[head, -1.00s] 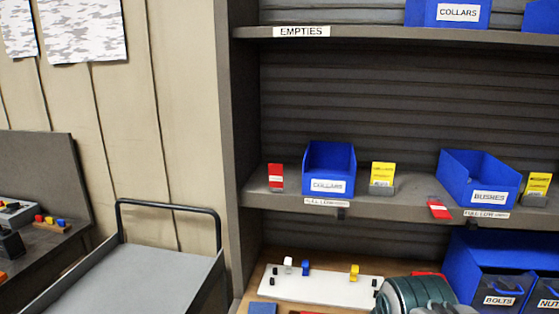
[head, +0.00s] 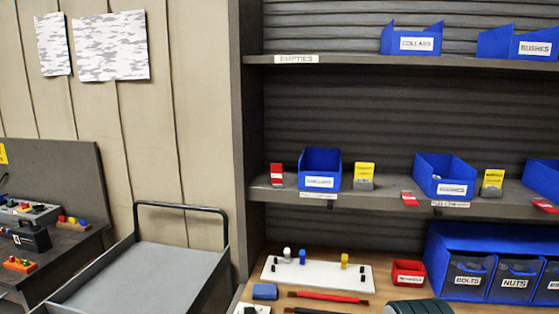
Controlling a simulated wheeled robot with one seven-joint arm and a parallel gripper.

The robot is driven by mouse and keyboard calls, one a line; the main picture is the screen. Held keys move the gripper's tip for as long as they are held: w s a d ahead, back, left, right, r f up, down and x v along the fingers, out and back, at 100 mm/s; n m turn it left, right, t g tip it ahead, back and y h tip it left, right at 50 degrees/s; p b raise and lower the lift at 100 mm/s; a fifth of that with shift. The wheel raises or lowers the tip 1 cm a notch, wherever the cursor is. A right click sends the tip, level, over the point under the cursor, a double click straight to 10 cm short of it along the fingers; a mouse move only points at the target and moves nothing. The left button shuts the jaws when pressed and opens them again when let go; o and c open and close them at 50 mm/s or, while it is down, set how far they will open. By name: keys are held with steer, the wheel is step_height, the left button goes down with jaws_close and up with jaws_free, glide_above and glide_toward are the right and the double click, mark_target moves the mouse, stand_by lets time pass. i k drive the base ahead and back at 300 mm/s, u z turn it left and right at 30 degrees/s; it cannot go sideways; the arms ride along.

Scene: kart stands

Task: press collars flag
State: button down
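The collars bin (head: 320,184) is blue and stands on the middle shelf, its label facing out. Just left of it a red flag (head: 276,175) stands upright on the shelf, apart from the bin. Right of the bin a yellow card (head: 364,171) stands in a grey holder. Another blue bin labelled collars (head: 411,44) is on the upper shelf. My gripper is not in view; only a rounded dark part, likely of my arm, shows at the bottom edge.
The bushes bin (head: 444,189) stands to the right, with a red flag (head: 410,199) tipped down at the shelf edge. Below are a white board (head: 318,275) with pegs, a red bin (head: 408,272) and blue drawers (head: 467,281). A grey cart (head: 140,275) stands at left.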

mark_target(277, 169)
steer(key=u, duration=0.25)
steer(key=i, duration=1.1)
steer(key=z, duration=0.25)
